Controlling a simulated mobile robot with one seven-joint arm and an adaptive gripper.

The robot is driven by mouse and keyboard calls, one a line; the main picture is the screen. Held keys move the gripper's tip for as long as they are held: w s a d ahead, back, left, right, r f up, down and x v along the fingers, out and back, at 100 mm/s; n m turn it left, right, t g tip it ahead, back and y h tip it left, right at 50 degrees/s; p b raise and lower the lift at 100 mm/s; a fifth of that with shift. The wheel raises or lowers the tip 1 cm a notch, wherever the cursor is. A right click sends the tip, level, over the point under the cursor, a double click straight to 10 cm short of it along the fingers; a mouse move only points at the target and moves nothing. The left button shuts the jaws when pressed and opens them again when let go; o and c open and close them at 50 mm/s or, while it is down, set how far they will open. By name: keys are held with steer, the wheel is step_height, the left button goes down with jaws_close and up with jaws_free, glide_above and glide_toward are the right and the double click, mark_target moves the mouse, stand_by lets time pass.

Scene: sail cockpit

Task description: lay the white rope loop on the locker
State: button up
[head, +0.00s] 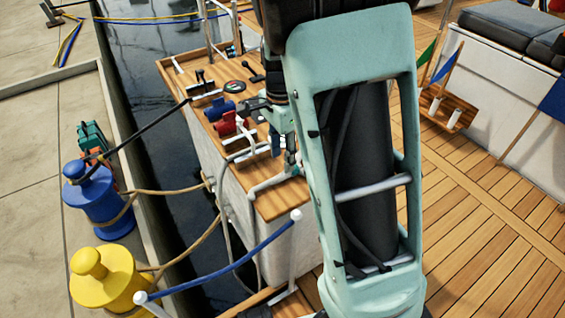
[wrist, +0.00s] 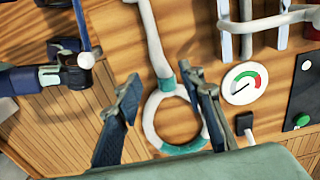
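The white rope loop (wrist: 151,124) shows in the wrist view as a ring with teal bands. A white length (wrist: 150,30) runs up from it over the bare wood. My gripper (wrist: 158,78) is open, one finger on each side of the loop. The right finger overlaps the ring's right edge in the picture; I cannot tell if they touch. In the head view my gripper (head: 286,150) is over the wood-topped locker (head: 285,203), partly hidden by my arm. I cannot make out the loop clearly there.
A round gauge (wrist: 242,83) and a panel with a green button (wrist: 303,119) are right of the loop. Blue (head: 220,108) and red (head: 228,125) fittings stand on the top. Water lies to its left, then a quay with a yellow bollard (head: 105,280).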

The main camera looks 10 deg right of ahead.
step_height(320, 180, up, 6)
steer(key=shift+f+p, duration=0.2)
steer(key=shift+p, duration=0.45)
steer(key=shift+r, duration=0.1)
